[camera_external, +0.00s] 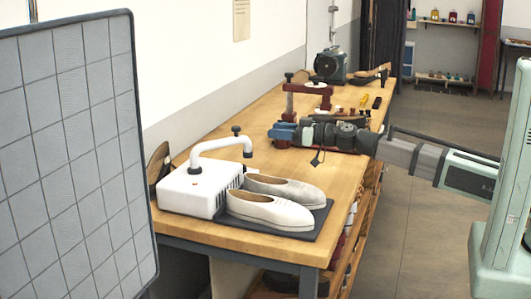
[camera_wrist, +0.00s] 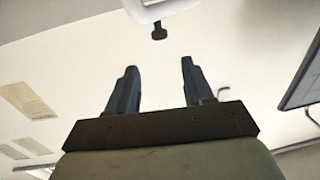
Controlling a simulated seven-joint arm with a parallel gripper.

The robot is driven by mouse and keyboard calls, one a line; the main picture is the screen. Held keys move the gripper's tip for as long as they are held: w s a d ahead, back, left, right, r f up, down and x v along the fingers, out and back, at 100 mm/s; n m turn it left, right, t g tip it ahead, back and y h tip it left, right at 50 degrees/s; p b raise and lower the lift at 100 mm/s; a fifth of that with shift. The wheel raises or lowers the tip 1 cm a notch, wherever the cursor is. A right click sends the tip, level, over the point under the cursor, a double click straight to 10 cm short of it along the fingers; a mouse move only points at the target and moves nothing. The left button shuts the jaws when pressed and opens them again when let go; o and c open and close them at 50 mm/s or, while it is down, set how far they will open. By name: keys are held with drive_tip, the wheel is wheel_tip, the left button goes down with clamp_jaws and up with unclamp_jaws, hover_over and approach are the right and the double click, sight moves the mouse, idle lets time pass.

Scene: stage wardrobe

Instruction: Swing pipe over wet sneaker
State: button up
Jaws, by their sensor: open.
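A white bent pipe (camera_external: 217,143) rises from a white box (camera_external: 187,191) on the workbench. A dark knob (camera_external: 236,130) stands on its outer bend, and its dark-tipped end points down near the rear shoe's heel. Two slip-on shoes sit side by side on a dark mat (camera_external: 313,230): a pale front one (camera_external: 267,211) and a greyer, darker rear one (camera_external: 287,189). My gripper (camera_external: 275,133) is open and empty, right of the knob and apart from it. In the wrist view, the pipe (camera_wrist: 170,8) and knob (camera_wrist: 159,32) lie beyond my spread fingers (camera_wrist: 159,66); the shoes are out of view.
A grey gridded panel (camera_external: 70,150) stands at the left. Behind my gripper, a dark red stand (camera_external: 308,88) and a green machine (camera_external: 331,65) occupy the bench. The bench (camera_external: 345,175) is bare right of the shoes.

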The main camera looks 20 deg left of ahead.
drive_tip(key=shift+c, duration=0.3)
